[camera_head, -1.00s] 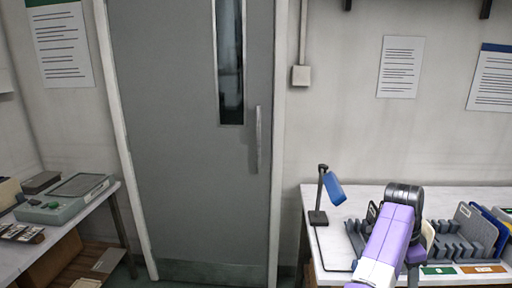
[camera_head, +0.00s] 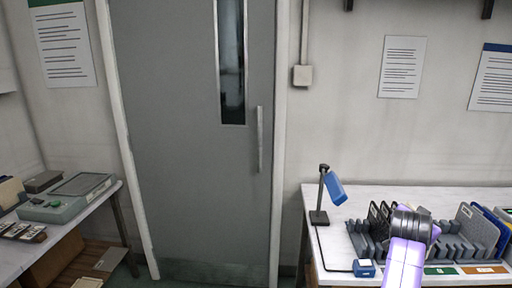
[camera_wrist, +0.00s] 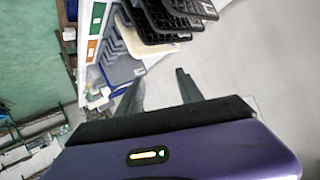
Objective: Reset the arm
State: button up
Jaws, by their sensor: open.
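My arm (camera_head: 405,255), purple with a dark joint, reaches over the front of the right-hand table in the head view. My gripper is hidden there. In the wrist view my gripper (camera_wrist: 161,82) shows two dark fingers spread apart with nothing between them. Beyond the fingers are dark panels (camera_wrist: 178,14), a pale panel (camera_wrist: 140,42) and a grey-blue slotted rack (camera_wrist: 118,66). The fingers appear apart from all of these, though their exact distance is hard to tell.
The right table (camera_head: 335,263) carries black panels (camera_head: 377,216), a grey panel (camera_head: 478,228), a blue lamp (camera_head: 335,188) and a small blue block (camera_head: 364,268). A left table (camera_head: 75,228) holds a green-grey device (camera_head: 55,211). A closed grey door (camera_head: 180,150) stands between them.

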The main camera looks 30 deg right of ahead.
jog(key=s+a+f+n+t+y, duration=0.1)
jog(key=s+a+n+t+y, duration=0.2)
jog(key=a+n+t, duration=0.9)
jog(key=s+a+f+n+t+y, duration=0.1)
jog(key=s+a+n+t+y, duration=0.2)
jog(key=a, duration=1.6)
jog(key=s+a+f+n+g+y, duration=0.1)
jog(key=s+a+f+g+y, duration=0.1)
jog(key=s+a, duration=0.7)
jog(key=s+a+f+n+g+y, duration=0.1)
jog(key=s+a+f+g+y, duration=0.1)
jog(key=s+a, duration=0.8)
jog(key=s+f+y, duration=0.1)
jog(key=s+y, duration=0.1)
jog(key=s, duration=0.3)
jog(key=shift+f+g, duration=0.15)
jog(key=shift+g, duration=0.15)
